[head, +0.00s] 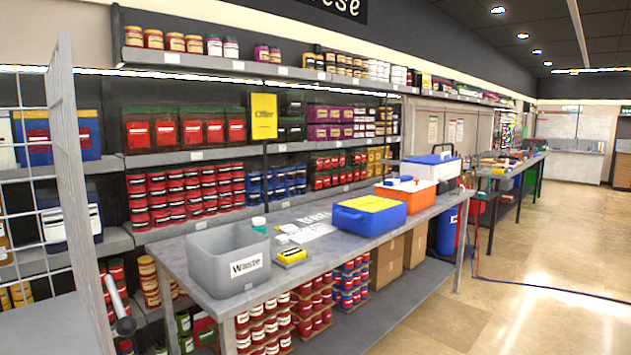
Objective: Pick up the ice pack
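I cannot clearly make out which thing is the ice pack. A blue open box (352,225) on the long grey table holds flat yellow blocks (370,203). Behind it stands an orange box (408,197) with small blue-and-white items (403,182) on its top. Farther back is a white cooler (433,171) with blue parts. Neither of my grippers is in view.
The grey table (335,264) also carries a grey bin (227,242) marked "Waste", a small yellow item (291,256) and papers. A white wire-mesh panel (74,190) stands close at the left. Open floor (520,265) lies at the right, crossed by a blue hose.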

